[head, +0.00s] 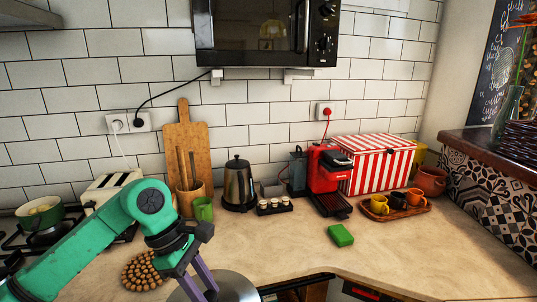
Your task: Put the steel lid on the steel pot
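A round, shiny steel piece (236,286) shows at the bottom edge of the head view, cut off by the frame. I cannot tell whether it is the lid, the pot, or one on the other. My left gripper (200,288) points down over its left part, with its purple fingers close to the steel. The fingertips are partly out of sight, so I cannot tell whether they grip anything. My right gripper is not in view.
A round beaded trivet (142,271) lies left of the steel piece. A green sponge (341,235) lies to the right. The counter between is clear.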

